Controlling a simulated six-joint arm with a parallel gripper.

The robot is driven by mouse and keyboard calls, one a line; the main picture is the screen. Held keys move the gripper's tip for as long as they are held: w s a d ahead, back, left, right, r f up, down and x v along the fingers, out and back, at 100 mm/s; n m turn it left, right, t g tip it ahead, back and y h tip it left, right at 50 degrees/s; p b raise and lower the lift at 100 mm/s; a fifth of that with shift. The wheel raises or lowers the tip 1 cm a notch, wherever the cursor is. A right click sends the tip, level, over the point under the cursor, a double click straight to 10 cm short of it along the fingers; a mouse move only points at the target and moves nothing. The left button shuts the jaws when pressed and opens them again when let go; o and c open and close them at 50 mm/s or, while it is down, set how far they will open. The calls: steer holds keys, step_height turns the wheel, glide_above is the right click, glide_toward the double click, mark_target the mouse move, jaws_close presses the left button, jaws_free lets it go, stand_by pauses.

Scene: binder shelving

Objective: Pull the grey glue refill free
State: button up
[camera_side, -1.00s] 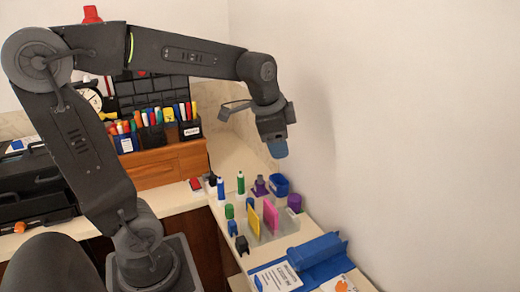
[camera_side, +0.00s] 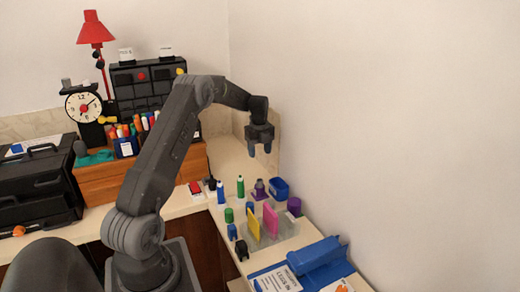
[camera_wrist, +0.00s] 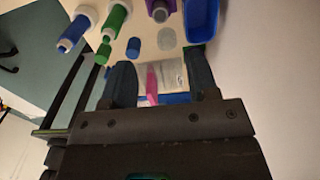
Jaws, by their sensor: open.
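A short purple holder (camera_side: 261,193) stands at the back of the right-hand counter, with a dull greyish piece (camera_side: 260,183) upright in its top. The wrist view shows the purple holder (camera_wrist: 172,6) at the top edge with a round grey end (camera_wrist: 159,13); I take this as the grey glue refill, though its outline is small. My gripper (camera_side: 259,149) is open and empty, pointing down in the air above the holder, clearly apart from it. Its two dark fingers (camera_wrist: 161,76) show apart in the wrist view.
A blue bin (camera_side: 279,187) stands close right of the holder. Green (camera_side: 240,185) and blue (camera_side: 220,191) bottles stand to its left. Yellow (camera_side: 253,225) and pink (camera_side: 270,219) upright pieces are in front. The wall is to the right.

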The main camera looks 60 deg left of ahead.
mark_target(260, 180)
step_height(260, 180, down, 13)
steer(key=shift+f, duration=0.1)
stand_by(0.4)
steer(key=shift+c, duration=0.4)
jaws_close()
stand_by(0.4)
